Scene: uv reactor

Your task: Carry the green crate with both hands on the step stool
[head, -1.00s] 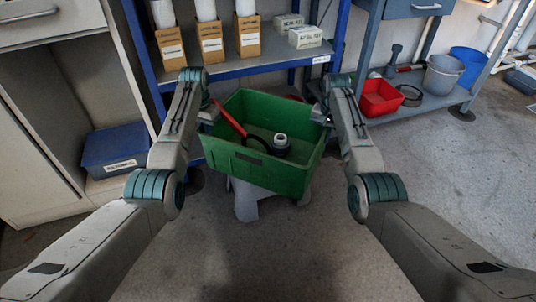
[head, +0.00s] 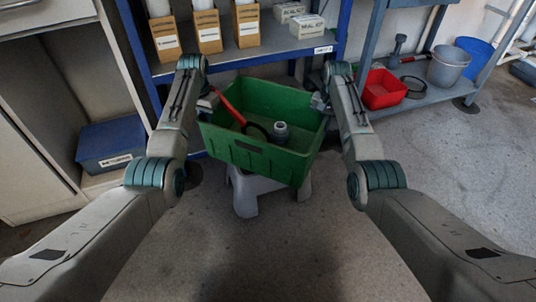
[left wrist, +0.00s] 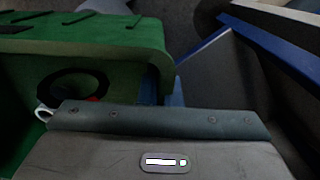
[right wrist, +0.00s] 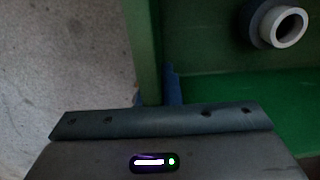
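The green crate (head: 250,157) is between my two arms in the head view, held by its left and right sides and slightly tilted. It holds a red-handled tool with a black ring (head: 232,112) and a grey-white cylindrical fitting (head: 281,131). The grey step stool (head: 245,194) stands on the floor below; its top is mostly hidden by the crate. I cannot tell whether they touch. My left gripper (head: 209,102) is shut on the left rim and my right gripper (head: 321,102) on the right rim. Both wrist views show a crate wall at the fingers.
A blue-framed shelf (head: 240,58) with cardboard bins stands just behind the crate. A red bin (head: 384,90) and grey bucket (head: 447,66) sit on the right shelf. The floor in front is clear.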

